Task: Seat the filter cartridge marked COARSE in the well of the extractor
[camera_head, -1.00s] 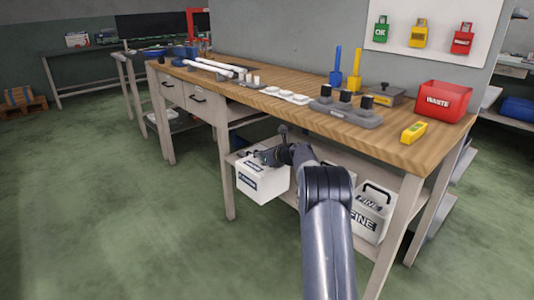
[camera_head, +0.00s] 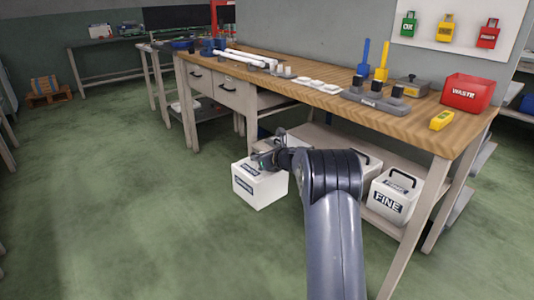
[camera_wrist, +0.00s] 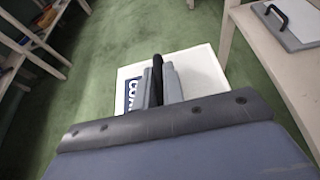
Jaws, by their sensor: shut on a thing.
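My gripper (camera_head: 268,156) is shut on the black handle of a white box-shaped cartridge (camera_head: 258,189), held in the air in front of the workbench. The cartridge has dark label bands whose text is too small to read in the head view. In the wrist view the cartridge (camera_wrist: 205,75) lies below my gripper (camera_wrist: 161,82), and its partly covered label begins with "CO". The black handle stands between the two grey fingers. I cannot make out the extractor or its well in these views.
A white cartridge marked FINE (camera_head: 391,196) stands on the lower shelf (camera_head: 335,150), with another white cartridge partly behind my arm. The wooden bench (camera_head: 420,118) carries a red WASTE bin (camera_head: 467,92) and a yellow device (camera_head: 441,120). Green floor (camera_head: 120,200) at left is clear.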

